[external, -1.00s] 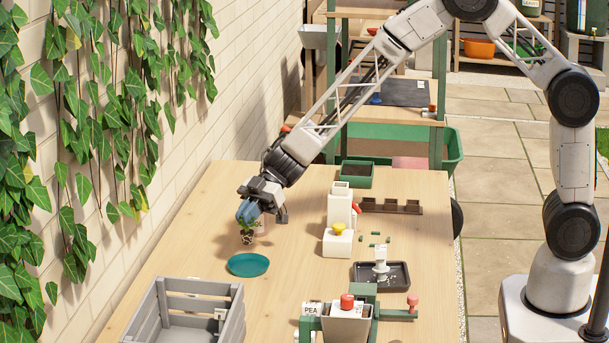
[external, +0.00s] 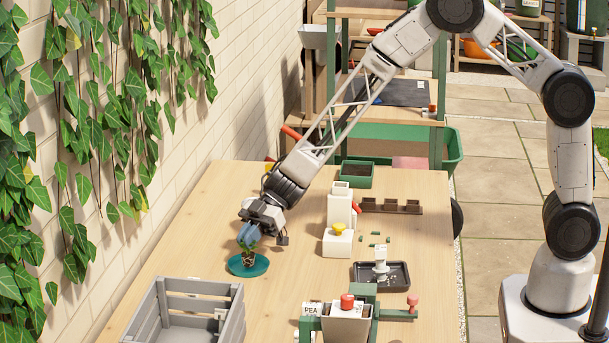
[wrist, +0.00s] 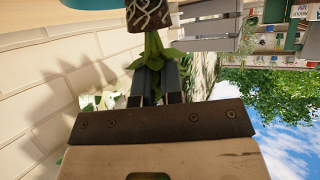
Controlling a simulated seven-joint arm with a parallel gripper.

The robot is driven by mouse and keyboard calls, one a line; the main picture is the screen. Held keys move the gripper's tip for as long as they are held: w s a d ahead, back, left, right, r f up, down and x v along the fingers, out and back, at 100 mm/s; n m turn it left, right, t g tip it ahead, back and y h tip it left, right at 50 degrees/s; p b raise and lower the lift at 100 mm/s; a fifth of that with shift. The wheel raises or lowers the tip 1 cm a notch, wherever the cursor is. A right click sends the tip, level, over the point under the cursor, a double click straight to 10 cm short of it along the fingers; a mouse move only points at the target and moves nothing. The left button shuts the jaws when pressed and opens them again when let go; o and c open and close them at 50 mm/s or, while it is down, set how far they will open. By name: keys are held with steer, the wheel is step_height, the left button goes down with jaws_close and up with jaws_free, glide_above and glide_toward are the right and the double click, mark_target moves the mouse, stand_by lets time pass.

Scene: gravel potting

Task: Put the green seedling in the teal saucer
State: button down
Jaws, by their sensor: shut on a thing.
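The green seedling (external: 249,256) has a dark root plug with pale netting. My gripper (external: 248,238) is shut on its leafy top and holds it upright over the teal saucer (external: 264,268). I cannot tell whether the plug touches the saucer. In the wrist view, my gripper's fingers (wrist: 157,85) close around the green leaves of the seedling (wrist: 152,48), with its netted plug beyond them. A strip of the teal saucer (wrist: 92,5) shows at the top edge there.
A grey slatted crate (external: 190,310) stands in front of the saucer. To the right are a white dispenser (external: 339,222) with a yellow knob, a black tray (external: 397,275) and a green stand with a hopper (external: 347,322). The wooden table is clear behind the saucer.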

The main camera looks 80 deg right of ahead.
steer(key=shift+f, duration=0.2)
steer(key=shift+f, duration=0.15)
steer(key=c, duration=1.3)
jaws_free()
steer(key=shift+o, duration=0.2)
steer(key=shift+d+r, duration=0.1)
steer(key=shift+r, duration=0.1)
steer(key=v, duration=1.1)
steer(key=shift+s+d+r, duration=0.2)
steer(key=shift+s+d, duration=0.05)
steer(key=shift+d, duration=0.05)
steer(key=shift+r, duration=0.1)
